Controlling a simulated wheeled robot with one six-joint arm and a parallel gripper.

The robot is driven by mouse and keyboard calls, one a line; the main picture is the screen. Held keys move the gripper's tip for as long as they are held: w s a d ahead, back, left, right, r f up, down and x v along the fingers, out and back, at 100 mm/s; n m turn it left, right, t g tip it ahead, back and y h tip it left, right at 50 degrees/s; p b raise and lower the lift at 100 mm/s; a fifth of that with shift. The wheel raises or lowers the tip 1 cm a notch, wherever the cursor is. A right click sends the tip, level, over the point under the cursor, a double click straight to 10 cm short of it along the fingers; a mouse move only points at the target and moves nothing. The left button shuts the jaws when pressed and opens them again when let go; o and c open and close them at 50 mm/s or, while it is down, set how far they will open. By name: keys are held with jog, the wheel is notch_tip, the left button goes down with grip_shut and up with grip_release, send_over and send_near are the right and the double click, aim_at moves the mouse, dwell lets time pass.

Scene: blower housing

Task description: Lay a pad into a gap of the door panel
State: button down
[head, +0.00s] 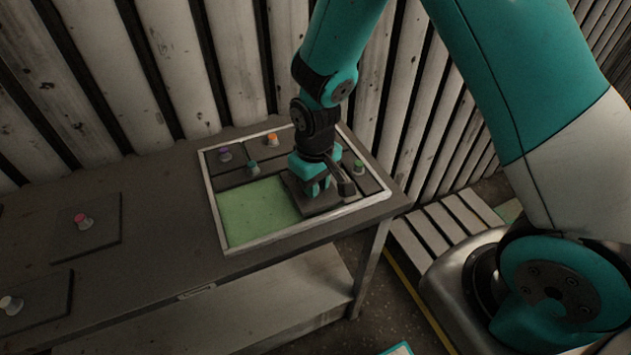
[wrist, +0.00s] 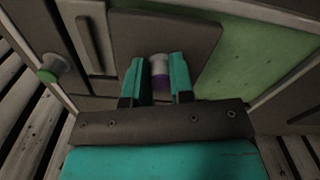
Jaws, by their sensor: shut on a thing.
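The door panel (head: 231,250) is a pale-rimmed frame on the table, with a green bed showing bare at its front left (head: 255,212). My gripper (head: 318,187) is over the panel's front right part. It is shut on the knob of a dark grey pad (head: 325,207). In the wrist view the knob (wrist: 160,72), pale with a purple band, is between the fingers, and the pad (wrist: 180,28) lies slightly turned against the panel's lines, its edge beside the green bed (wrist: 250,60). I cannot tell whether the pad is seated or just above the bed.
Other panel pads carry purple (head: 224,154), orange (head: 272,139), teal (head: 252,167) and green (head: 359,167) knobs. A slatted wall stands behind.

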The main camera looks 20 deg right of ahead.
jog(key=shift+f+b, duration=0.4)
jog(key=shift+f, duration=0.3)
dwell(0.8)
jog(key=shift+c, duration=2.2)
grip_release()
jog(key=shift+r, duration=0.1)
notch_tip(320, 180, up, 7)
jog(key=p, duration=0.6)
